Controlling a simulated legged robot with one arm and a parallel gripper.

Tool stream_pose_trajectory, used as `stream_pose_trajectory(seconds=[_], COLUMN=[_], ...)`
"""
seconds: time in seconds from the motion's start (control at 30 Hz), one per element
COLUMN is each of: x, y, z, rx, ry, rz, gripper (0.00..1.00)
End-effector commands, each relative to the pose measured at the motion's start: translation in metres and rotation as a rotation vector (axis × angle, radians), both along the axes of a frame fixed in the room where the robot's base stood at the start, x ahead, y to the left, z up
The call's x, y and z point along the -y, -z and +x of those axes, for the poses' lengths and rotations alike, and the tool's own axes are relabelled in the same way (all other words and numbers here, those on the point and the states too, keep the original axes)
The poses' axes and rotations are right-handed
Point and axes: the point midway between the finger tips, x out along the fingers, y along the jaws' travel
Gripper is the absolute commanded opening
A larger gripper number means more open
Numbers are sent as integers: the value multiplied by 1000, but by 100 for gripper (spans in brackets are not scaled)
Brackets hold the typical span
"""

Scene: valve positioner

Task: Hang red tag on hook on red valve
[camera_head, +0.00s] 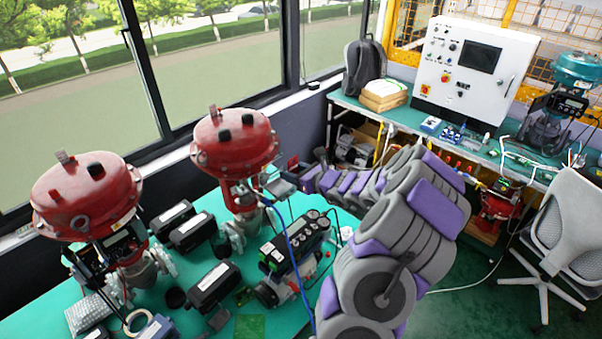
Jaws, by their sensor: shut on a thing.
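Two red valves with domed red tops stand on the green table, one at the left (88,195) and one farther back (236,140). My arm reaches in from the right, and my gripper (282,186) is at the right side of the farther valve, just below its red dome. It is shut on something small. A small red patch (293,162) shows by the gripper and looks like the red tag, but its outline is unclear. The hook cannot be made out, and I cannot tell whether the tag touches it.
Black boxes (214,287), a dark device with round gauges (296,243) and a blue cable (291,245) crowd the green table (190,318) around the valves. Windows rise behind. A workbench with a white control cabinet (475,72) and an office chair (568,225) are at the right.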

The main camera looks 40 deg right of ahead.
Motion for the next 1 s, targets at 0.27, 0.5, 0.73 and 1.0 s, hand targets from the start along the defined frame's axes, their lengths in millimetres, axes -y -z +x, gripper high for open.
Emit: stream_pose_trajectory(seconds=[0.27, 0.5, 0.73, 1.0], x=[11, 6, -3, 5], y=[8, 7, 5, 8], z=[14, 27, 40, 56], rx=[-5, -4, -3, 1], ry=[2, 2, 1, 0], rz=[11, 7, 0, 4], gripper=[23, 23, 23, 23])
